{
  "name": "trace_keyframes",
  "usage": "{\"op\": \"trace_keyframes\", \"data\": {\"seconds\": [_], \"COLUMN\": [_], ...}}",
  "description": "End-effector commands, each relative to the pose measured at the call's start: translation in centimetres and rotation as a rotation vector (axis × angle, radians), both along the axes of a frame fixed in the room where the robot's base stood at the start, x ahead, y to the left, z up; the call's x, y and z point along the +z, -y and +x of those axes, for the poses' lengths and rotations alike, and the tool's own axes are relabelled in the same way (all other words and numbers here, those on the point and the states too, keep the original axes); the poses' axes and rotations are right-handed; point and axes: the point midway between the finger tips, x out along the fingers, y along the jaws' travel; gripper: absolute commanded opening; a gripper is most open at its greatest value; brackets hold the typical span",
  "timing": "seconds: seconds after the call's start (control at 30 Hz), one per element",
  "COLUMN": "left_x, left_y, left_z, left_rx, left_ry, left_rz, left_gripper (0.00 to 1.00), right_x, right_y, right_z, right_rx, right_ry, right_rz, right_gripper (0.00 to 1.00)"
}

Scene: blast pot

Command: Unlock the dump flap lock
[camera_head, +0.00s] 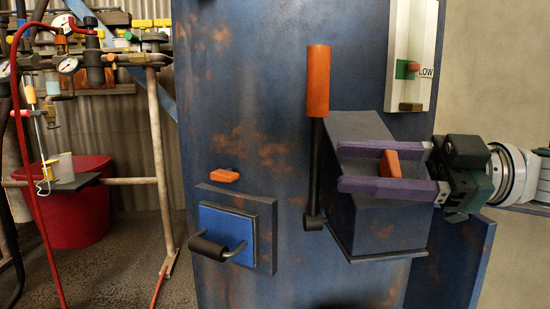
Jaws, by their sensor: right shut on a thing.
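My right gripper (340,165) comes in from the right with two purple fingers. They lie on either side of an orange block (389,164) on the sloped top of a dark blue box (375,225), and they are shut on it. A small orange tab (225,175) sits on the rusty blue panel, just above a square blue flap (222,222) with a black bar handle (212,248). I cannot tell which orange piece is the dump flap lock. The flap looks closed. My left gripper is not in view.
A lever with an orange grip (318,82) stands upright beside the box's left side. A gauge marked LOW (414,66) is above right. Pipework with gauges, a red hose (23,130) and a red tub (80,215) stand at left.

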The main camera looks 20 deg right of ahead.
Motion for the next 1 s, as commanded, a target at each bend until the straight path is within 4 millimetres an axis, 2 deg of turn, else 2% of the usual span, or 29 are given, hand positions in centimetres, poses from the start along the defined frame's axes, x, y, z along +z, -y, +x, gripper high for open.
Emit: {"op": "trace_keyframes", "data": {"seconds": [0.4, 1.0], "left_x": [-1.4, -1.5], "left_y": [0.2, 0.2], "left_z": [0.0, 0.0], "left_rx": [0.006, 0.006], "left_ry": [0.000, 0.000], "left_rz": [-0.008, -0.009], "left_gripper": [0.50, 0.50], "right_x": [-0.5, -0.6], "right_y": [-0.1, -0.1], "right_z": [-0.5, -0.7], "right_rx": [0.195, 0.236], "right_ry": [-0.025, -0.034], "right_rz": [-0.110, -0.131], "right_gripper": [0.00, 0.00]}}
